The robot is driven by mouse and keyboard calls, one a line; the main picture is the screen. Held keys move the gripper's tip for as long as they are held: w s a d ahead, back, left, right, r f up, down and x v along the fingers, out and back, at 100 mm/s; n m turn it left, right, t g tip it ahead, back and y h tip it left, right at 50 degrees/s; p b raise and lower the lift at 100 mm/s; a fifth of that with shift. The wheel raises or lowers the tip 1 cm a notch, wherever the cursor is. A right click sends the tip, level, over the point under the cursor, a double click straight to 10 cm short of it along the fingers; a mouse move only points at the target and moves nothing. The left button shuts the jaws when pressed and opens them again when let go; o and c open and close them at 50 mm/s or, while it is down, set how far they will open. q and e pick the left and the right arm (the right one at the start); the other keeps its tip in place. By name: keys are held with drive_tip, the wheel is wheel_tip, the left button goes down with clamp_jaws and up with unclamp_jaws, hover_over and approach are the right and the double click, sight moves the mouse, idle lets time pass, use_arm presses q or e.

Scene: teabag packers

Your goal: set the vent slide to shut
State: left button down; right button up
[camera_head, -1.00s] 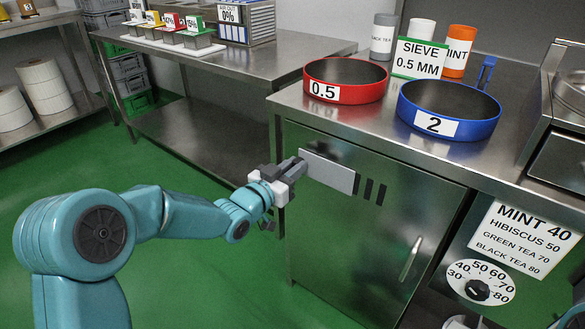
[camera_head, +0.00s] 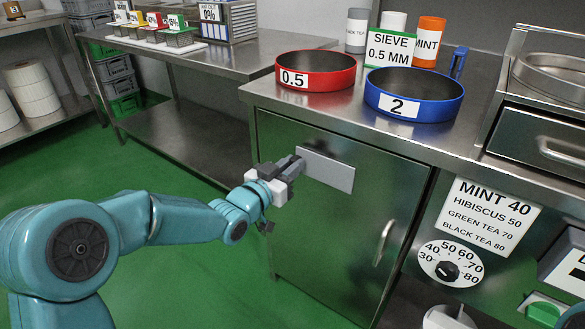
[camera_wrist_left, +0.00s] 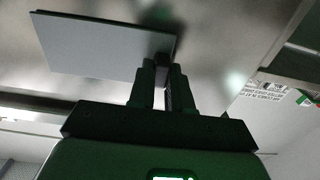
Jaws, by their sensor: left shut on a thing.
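The vent slide (camera_head: 328,170) is a flat light-grey plate on the front of the steel cabinet door (camera_head: 345,225). No dark vent slots show beside it. My left gripper (camera_head: 292,167) is at the plate's left end in the head view, shut on what seems to be its small knob or tab, mostly hidden by the fingers. In the left wrist view the plate (camera_wrist_left: 95,48) lies flat against the door, and the fingers (camera_wrist_left: 165,75) meet at its edge. My right gripper is not in view.
On the counter above stand a red sieve (camera_head: 315,72) marked 0.5 and a blue sieve (camera_head: 412,95) marked 2. The door handle (camera_head: 384,243) sticks out to the right of the slide. A dial (camera_head: 450,264) is further right. Green floor (camera_head: 215,270) is open at the left.

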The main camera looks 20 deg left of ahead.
use_arm(q)
drive_tip(key=shift+s+d+f+h, duration=0.1)
drive_tip(key=shift+d+h, duration=0.2)
drive_tip(key=c, duration=1)
unclamp_jaws()
drive_tip(key=shift+c, duration=0.2)
drive_tip(key=p+v, duration=0.2)
drive_tip(key=v, duration=1.4)
drive_tip(key=shift+s+a+p, duration=0.15)
drive_tip(key=shift+a+p, duration=0.05)
drive_tip(key=shift+p, duration=0.1)
